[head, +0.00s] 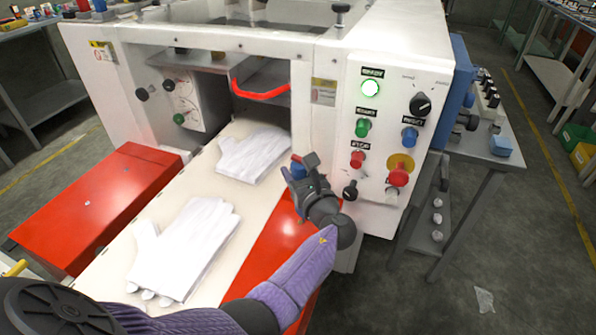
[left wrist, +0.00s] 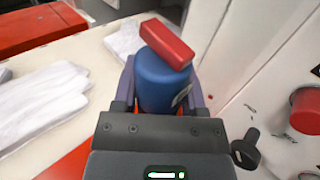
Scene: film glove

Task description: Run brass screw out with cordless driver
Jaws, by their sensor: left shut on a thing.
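My left gripper (head: 301,172) is shut on a blue cylindrical thing with a red block across its end. This blue-and-red thing shows between the two fingers in the left wrist view (left wrist: 160,82). It may be the cordless driver, but its bit is not visible. The gripper is held in front of the white machine (head: 395,50), over the right side of its feed opening and left of the control panel. I cannot make out a brass screw in either view. My right gripper is not in view.
White gloves lie on the cream bed (head: 205,160): one nearer (head: 180,250), one at the opening (head: 255,153). A red guard box (head: 100,205) flanks the bed. The panel has a lit green lamp (head: 370,88) and a red stop button (head: 398,178) close to my gripper's right.

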